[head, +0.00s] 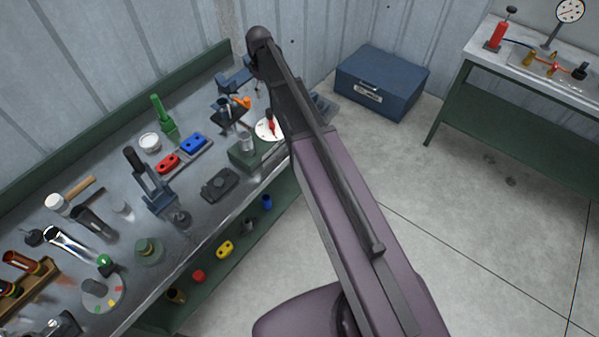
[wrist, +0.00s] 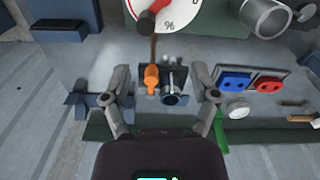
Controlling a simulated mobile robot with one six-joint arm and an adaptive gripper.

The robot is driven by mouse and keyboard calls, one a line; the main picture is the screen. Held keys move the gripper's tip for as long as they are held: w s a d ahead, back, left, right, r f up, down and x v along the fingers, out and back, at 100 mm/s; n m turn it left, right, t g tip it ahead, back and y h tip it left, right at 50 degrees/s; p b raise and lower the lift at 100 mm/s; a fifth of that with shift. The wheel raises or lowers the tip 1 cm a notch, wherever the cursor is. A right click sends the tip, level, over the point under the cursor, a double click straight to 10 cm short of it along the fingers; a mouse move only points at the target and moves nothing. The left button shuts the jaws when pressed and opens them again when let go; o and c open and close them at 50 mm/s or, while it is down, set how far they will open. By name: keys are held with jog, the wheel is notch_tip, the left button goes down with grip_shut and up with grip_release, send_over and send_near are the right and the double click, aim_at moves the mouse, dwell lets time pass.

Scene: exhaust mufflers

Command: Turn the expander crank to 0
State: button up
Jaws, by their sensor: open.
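A white round dial (head: 266,129) with a red pointer or handle (head: 270,124) stands near the bench's right end, by a green block with a metal cylinder (head: 245,149). In the wrist view the dial (wrist: 178,22) is cut by the top edge and shows a % sign and part of a 0. A dark round knob (wrist: 145,22) with a red part lies over the dial's left side; its exact setting cannot be read. My gripper (wrist: 163,80) is open and empty in the wrist view, its fingers apart, with the dial beyond them. In the head view I cannot make the gripper out behind my arm.
An orange-handled tool (wrist: 152,78) and a dark clamp-like fixture (wrist: 174,82) appear between the fingers. Blue and red blocks (wrist: 252,82) lie to their right. The bench (head: 120,185) holds many tools. A blue chest (head: 382,82) stands on the floor; open floor lies right.

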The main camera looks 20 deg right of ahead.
jog(key=s+d+f+m+b, duration=0.2)
jog(key=s+f+m+b, duration=0.2)
jog(key=s, duration=1)
jog(key=s+d+f+m+b, duration=0.2)
jog(key=s+f+m+b, duration=0.2)
jog(key=s+f+b, duration=0.4)
jog(key=s+f, duration=0.1)
jog(key=s, duration=0.4)
jog(key=shift+s+m+b, duration=0.35)
jog(key=shift+s+m, duration=0.05)
jog(key=shift+d, duration=0.1)
jog(key=n+t+y+p, duration=0.3)
jog(key=n+p, duration=0.6)
jog(key=p, duration=0.2)
send_near(270, 111)
notch_tip(270, 111, up, 3)
jog(key=shift+s+d+f, duration=0.2)
jog(key=shift+s+d, duration=0.15)
jog(key=shift+s, duration=0.1)
jog(key=shift+f, duration=0.25)
jog(key=b+x, duration=1.2)
jog(key=x, duration=0.1)
jog(key=shift+w+a+f+b, duration=0.1)
jog(key=shift+w+b, duration=0.1)
jog(key=shift+b, duration=0.2)
grip_shut()
